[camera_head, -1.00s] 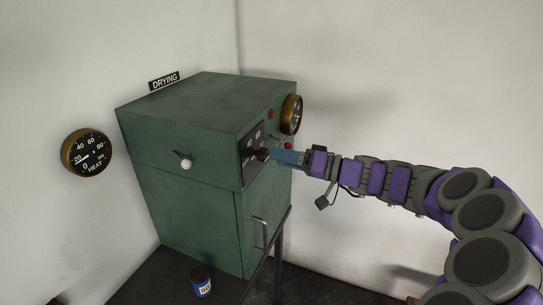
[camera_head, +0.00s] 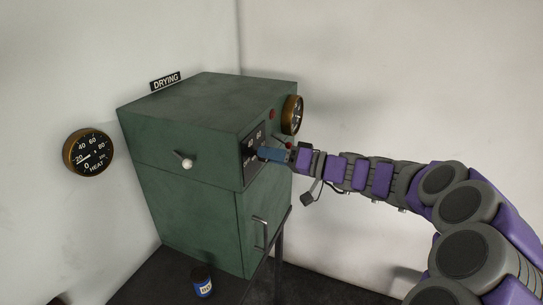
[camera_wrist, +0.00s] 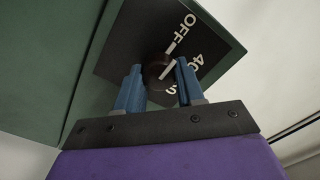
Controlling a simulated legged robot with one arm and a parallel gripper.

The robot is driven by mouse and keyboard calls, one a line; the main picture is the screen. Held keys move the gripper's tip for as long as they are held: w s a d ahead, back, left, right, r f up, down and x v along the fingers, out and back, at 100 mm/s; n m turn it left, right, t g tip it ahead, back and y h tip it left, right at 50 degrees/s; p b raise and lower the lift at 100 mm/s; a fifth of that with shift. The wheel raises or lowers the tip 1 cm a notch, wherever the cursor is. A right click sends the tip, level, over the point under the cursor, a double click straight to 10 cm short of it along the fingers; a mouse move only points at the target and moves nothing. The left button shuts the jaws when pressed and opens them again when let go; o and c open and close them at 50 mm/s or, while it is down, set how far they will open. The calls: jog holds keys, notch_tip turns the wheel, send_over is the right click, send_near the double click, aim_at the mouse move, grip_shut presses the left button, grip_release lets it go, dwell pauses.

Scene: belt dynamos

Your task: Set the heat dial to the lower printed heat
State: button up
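The heat dial (camera_wrist: 157,71) is a dark round knob on a black plate (camera_wrist: 130,38) printed with OFF, 40 and a further number partly hidden by a finger. White marks show by the knob, but I cannot tell for sure which way it points. In the head view the plate (camera_head: 248,141) is on the side of the green cabinet (camera_head: 190,105). My gripper (camera_wrist: 160,68) has its blue fingers on either side of the knob, with small gaps seeming to show, so it looks open around it. In the head view my gripper (camera_head: 264,153) covers the knob.
A heat gauge (camera_head: 88,152) hangs on the left wall. A brass gauge (camera_head: 292,115), red lamps and a white-tipped lever (camera_head: 186,162) are on the cabinet, with a DRYING sign (camera_head: 165,81) behind. A blue-labelled jar (camera_head: 202,282) stands on the dark table (camera_head: 160,285).

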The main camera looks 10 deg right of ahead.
jog(key=shift+f, duration=0.15)
jog(key=c, duration=0.4)
jog(key=shift+o, duration=0.2)
jog(key=shift+m, duration=0.4)
jog(key=shift+f+m+p, duration=0.15)
jog(key=shift+m+p, duration=3.45)
jog(key=shift+m, duration=2)
